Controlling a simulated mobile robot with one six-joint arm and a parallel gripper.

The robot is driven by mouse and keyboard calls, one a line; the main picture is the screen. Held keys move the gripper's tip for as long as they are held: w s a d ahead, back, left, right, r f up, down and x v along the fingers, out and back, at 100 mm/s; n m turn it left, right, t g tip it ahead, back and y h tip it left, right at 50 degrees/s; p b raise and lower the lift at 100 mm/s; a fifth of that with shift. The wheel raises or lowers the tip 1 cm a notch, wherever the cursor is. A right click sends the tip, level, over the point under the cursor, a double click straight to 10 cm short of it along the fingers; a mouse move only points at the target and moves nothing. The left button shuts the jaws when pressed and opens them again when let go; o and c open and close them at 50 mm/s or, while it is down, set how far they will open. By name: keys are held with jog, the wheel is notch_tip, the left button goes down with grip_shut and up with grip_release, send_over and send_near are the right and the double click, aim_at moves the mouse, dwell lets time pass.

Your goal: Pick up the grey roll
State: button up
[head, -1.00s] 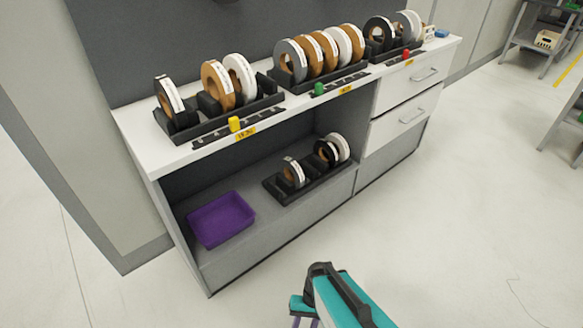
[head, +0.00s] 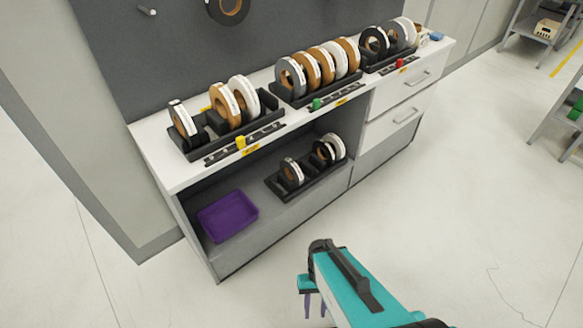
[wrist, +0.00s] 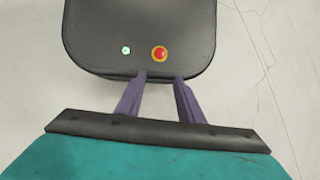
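A grey roll (head: 291,78) stands upright at the left end of the middle rack on the white cabinet top, beside several brown and white rolls. Other greyish rolls show in the head view: one (head: 182,121) at the left end of the left rack, one (head: 406,31) in the right rack, and one (head: 291,172) on the lower shelf. I cannot tell which one the task means. My gripper (head: 314,305) is low in front of the cabinet, far from all rolls. In the wrist view my gripper (wrist: 160,77) has its purple fingers apart with nothing between them.
The white cabinet top (head: 170,178) holds three black racks, with yellow, green and red markers at their fronts. A purple tray (head: 228,215) and a small rack (head: 310,187) sit on the lower shelf. A dark roll (head: 228,8) hangs on the back panel. The floor before the cabinet is clear.

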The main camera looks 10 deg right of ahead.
notch_tip(320, 180, up, 9)
jog(key=d+h+p, duration=0.1)
jog(key=d+p, duration=0.1)
jog(key=p, duration=0.7)
jog(key=shift+s+d+r+n, duration=0.2)
jog(key=shift+s+d+n, duration=0.1)
jog(key=shift+d, duration=0.1)
jog(key=shift+c, duration=0.4)
